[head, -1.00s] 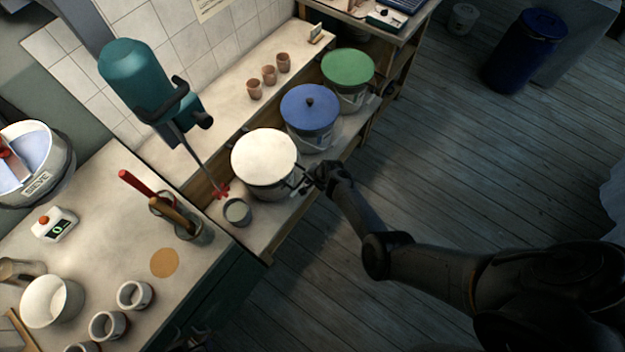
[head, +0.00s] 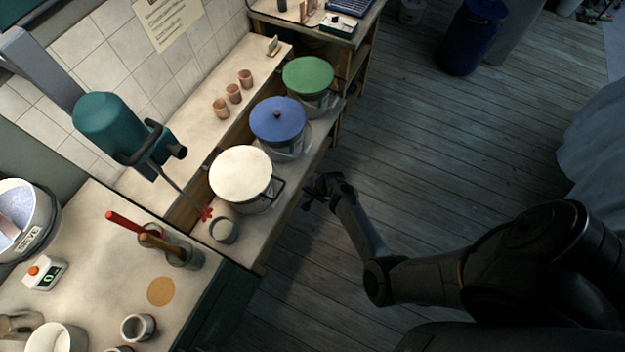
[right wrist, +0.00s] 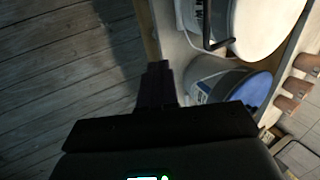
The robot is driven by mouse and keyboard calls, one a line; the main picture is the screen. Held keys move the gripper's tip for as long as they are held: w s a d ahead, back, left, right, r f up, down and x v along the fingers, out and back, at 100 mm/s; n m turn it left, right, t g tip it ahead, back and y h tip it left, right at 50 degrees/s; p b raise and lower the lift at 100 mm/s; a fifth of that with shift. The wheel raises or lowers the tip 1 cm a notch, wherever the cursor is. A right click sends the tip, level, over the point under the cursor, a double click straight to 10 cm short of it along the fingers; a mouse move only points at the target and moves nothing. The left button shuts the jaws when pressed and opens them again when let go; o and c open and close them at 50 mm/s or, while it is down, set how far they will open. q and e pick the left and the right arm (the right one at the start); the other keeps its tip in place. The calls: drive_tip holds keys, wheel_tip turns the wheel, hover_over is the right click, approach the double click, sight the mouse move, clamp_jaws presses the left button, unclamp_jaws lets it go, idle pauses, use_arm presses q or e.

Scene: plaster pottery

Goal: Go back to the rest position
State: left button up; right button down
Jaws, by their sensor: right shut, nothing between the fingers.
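My right gripper (head: 318,192) is shut and empty. In the head view it hangs over the floor just right of the low shelf edge, apart from the white-lidded bucket (head: 240,174). In the right wrist view the gripper (right wrist: 158,75) has its fingers together, with the white-lidded bucket (right wrist: 265,25) and the blue-lidded bucket (right wrist: 235,85) beyond them to the right. My right arm comes in from the lower right of the head view. My left gripper is not in view.
The blue-lidded bucket (head: 278,122) and green-lidded bucket (head: 307,76) stand on the shelf in a row with the white one. A small grey pot (head: 224,230) sits near the mixer (head: 108,122). The wooden floor (head: 440,150) right of the shelf is clear.

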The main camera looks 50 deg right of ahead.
drive_tip(key=s+d+g+p, duration=0.1)
drive_tip(key=s+d+p, duration=0.25)
drive_tip(key=s, duration=0.75)
drive_tip(key=s+d+r+n+h+p, duration=0.2)
drive_tip(key=s+d+r+n, duration=0.1)
drive_tip(key=r, duration=0.3)
drive_tip(key=s+a+r+n+p, duration=0.1)
drive_tip(key=a+r+n, duration=0.3)
drive_tip(key=r, duration=0.6)
drive_tip(key=s+a+r+n+p, duration=0.2)
drive_tip(key=a+r+n, duration=0.3)
drive_tip(key=r, duration=0.6)
drive_tip(key=s+a+r+n+p, duration=0.1)
drive_tip(key=s+a+r+n, duration=0.1)
drive_tip(key=a+r+n, duration=0.2)
drive_tip(key=a+r, duration=0.3)
drive_tip(key=r, duration=0.3)
drive_tip(key=shift+s+a+r+n+y, duration=0.15)
drive_tip(key=shift+s+r+n+y, duration=0.15)
drive_tip(key=shift+y, duration=0.1)
